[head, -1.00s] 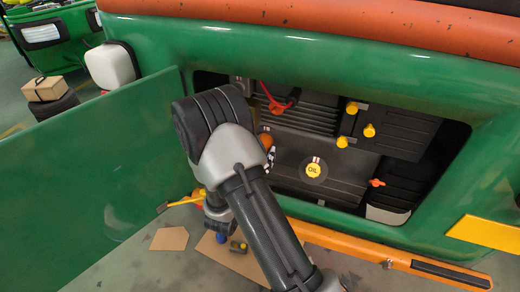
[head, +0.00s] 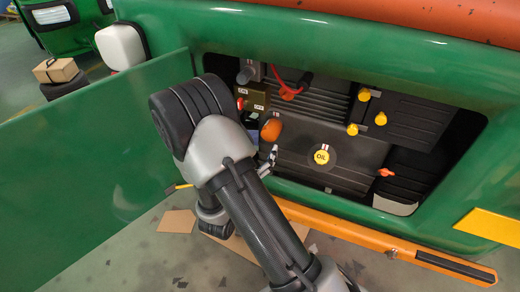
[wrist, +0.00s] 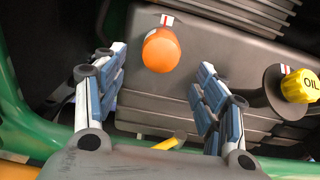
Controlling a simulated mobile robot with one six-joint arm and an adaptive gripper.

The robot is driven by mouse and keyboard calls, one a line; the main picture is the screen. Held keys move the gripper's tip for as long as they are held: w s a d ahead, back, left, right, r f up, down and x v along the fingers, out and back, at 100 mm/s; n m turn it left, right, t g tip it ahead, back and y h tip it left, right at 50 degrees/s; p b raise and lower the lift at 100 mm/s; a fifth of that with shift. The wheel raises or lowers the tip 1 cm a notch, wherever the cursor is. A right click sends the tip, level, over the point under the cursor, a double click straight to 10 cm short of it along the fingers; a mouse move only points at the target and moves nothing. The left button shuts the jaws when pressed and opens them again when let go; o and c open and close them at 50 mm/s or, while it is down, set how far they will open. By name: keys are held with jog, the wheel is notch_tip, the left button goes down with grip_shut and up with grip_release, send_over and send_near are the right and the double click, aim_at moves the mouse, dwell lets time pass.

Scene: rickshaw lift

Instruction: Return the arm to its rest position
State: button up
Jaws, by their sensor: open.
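My arm reaches up from the bottom of the head view and bends in front of the open engine bay of a green rickshaw. My gripper shows in the wrist view (wrist: 158,100) with its two padded fingers spread apart and nothing between them. In the head view only a small part of its fingers shows beside the arm, near the bay's lower left opening. An orange knob (wrist: 161,50) lies beyond the fingertips in the wrist view, apart from them. The orange knob also shows in the head view (head: 271,130). The yellow OIL cap (wrist: 299,86) is right of the fingers.
The open green door panel (head: 90,150) stands left of my arm. An orange bar (head: 370,236) runs below the bay. Yellow caps (head: 364,94) and a red handle (head: 288,94) are inside. Cardboard pieces (head: 176,221) lie on the floor. A box (head: 55,70) sits behind the door.

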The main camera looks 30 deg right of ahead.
jog(key=v, duration=1)
jog(key=shift+s+a, duration=0.15)
jog(key=s+d+r+m+g+y, duration=0.1)
jog(key=s+d+r+m+g, duration=0.4)
jog(key=s+m, duration=0.3)
jog(key=s+d+r+m+g+y, duration=0.1)
jog(key=s+d+r+m+g, duration=0.25)
jog(key=s+m+g, duration=0.4)
jog(key=s+a+m+y, duration=0.5)
jog(key=y, duration=0.1)
jog(key=w+a+r+m+t+y, duration=0.1)
jog(key=a+r+m+t+y, duration=0.4)
jog(key=a, duration=0.4)
jog(key=shift+w+r+t+y, duration=0.15)
jog(key=shift+r+t+y, duration=0.45)
jog(key=shift+r, duration=0.35)
jog(key=shift+a, duration=0.1)
